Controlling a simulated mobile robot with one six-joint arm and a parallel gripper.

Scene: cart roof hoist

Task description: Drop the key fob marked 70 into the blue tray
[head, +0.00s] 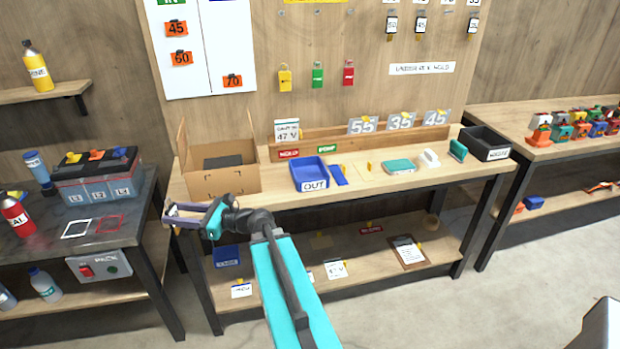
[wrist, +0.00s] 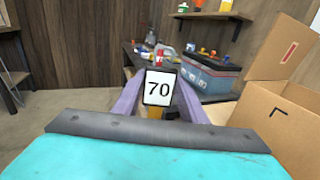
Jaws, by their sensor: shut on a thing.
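In the wrist view the key fob marked 70 (wrist: 158,88) is a white card with a dark border, facing the camera. My gripper (wrist: 155,105), with pale purple fingers, is shut on it. In the head view my gripper (head: 186,212) is at the left end of the workbench, in front of the cardboard box; the fob is too small to make out there. The blue tray labelled OUT (head: 310,172) sits on the bench to the right of the box, apart from my gripper.
An open cardboard box (head: 225,182) stands between my gripper and the blue tray. A second blue tray (head: 226,256) is on the lower shelf. A dark tray (head: 486,142) is at the bench's right end. A side table with a battery (head: 97,178) stands at left.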

